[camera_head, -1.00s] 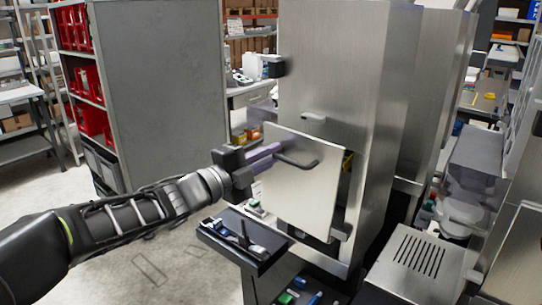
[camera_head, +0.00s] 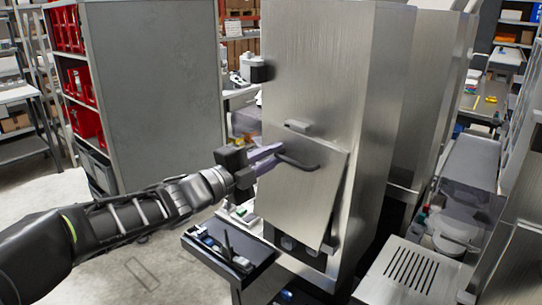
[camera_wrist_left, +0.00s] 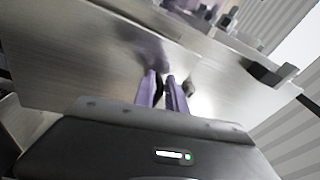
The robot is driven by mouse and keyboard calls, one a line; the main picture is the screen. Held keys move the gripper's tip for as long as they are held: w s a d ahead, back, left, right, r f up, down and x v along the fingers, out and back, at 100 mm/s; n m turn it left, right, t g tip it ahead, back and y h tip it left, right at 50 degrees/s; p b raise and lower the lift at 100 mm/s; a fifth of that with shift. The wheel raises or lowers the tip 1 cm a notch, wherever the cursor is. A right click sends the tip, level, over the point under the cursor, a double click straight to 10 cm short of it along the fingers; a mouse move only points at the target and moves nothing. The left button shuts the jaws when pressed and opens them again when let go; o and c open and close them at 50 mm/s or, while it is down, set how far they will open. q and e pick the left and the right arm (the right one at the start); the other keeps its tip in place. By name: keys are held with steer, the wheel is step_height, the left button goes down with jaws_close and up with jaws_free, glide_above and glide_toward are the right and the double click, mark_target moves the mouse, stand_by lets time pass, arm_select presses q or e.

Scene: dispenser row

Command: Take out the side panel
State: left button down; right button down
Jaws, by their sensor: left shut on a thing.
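The side panel (camera_head: 295,200) is a flat brushed-metal plate with a dark bar handle (camera_head: 298,164). It stands tilted in front of the lower side of the tall metal dispenser cabinet (camera_head: 315,65), clear of a flush fit. My left gripper (camera_head: 276,154) comes from the left and is shut on the panel's handle. In the left wrist view its purple fingers (camera_wrist_left: 162,92) are close together before a broad metal surface; the grip itself is partly hidden. Dark parts of the opening show below the panel. A small tab sits above it. My right gripper is out of view.
A black tray (camera_head: 262,264) with small parts sticks out below my left gripper. A grey cabinet with red bins (camera_head: 150,90) stands behind on the left. A vented metal box (camera_head: 410,268) is at the lower right. Open floor lies at the left.

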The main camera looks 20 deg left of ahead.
arm_select(q)
steer(key=shift+s+r, duration=0.15)
steer(key=shift+r, duration=0.05)
steer(key=v, duration=0.6)
steer(key=shift+s+d+p, duration=0.35)
steer(key=shift+p, duration=0.1)
stand_by(0.5)
